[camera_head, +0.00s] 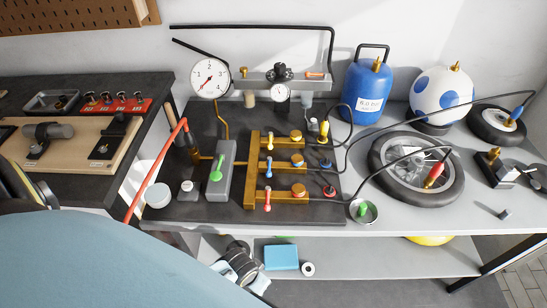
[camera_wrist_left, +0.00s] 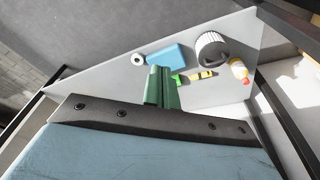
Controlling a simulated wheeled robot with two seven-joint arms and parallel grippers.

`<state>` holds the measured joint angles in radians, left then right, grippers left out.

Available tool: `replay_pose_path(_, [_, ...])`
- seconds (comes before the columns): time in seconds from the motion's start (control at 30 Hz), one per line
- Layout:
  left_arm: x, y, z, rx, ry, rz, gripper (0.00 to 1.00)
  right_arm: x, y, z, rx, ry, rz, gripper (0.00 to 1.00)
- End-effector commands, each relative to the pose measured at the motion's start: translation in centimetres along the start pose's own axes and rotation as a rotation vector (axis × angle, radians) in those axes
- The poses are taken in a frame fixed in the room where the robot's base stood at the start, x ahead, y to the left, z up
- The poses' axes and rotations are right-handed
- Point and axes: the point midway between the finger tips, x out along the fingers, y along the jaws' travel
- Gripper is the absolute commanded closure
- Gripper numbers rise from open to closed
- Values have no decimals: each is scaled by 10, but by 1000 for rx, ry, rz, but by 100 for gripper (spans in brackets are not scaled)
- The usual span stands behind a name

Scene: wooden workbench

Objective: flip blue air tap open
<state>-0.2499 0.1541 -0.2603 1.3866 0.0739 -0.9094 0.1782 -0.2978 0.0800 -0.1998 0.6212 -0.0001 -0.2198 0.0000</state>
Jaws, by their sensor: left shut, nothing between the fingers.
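The blue air tap (camera_head: 269,165) is a small blue lever on the middle branch of the brass manifold (camera_head: 254,170). It points across its branch, towards and away from me. A yellow tap (camera_head: 268,142) and a red tap (camera_head: 268,198) sit on the branches behind and in front of it. My right gripper is in neither view.
A green lever (camera_head: 216,170) on a grey block stands left of the manifold, and a red hose (camera_head: 155,172) slants nearby. Gauges, a blue tank (camera_head: 366,92) and a wheel (camera_head: 415,168) stand behind and right. The lower shelf (camera_head: 370,258) holds a blue box (camera_head: 282,257).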

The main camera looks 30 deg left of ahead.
Motion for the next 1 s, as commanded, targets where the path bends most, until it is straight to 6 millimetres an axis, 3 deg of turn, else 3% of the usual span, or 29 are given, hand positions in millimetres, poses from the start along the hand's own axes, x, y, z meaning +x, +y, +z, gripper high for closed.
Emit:
replay_pose_path(0.03, [-30, 6, -27, -6, 23, 9, 100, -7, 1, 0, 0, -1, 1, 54])
replay_pose_path(0.13, [-73, 15, -56, -21, 35, 22, 100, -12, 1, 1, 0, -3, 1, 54])
replay_pose_path(0.6, [-224, 44, -123, -52, 72, 59, 100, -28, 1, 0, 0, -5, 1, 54])
replay_pose_path(0.87, [-244, 47, -167, -137, 38, 21, 100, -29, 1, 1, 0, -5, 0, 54])
replay_pose_path(1.0, [-259, 39, -197, -209, 24, -38, 100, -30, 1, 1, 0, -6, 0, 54])
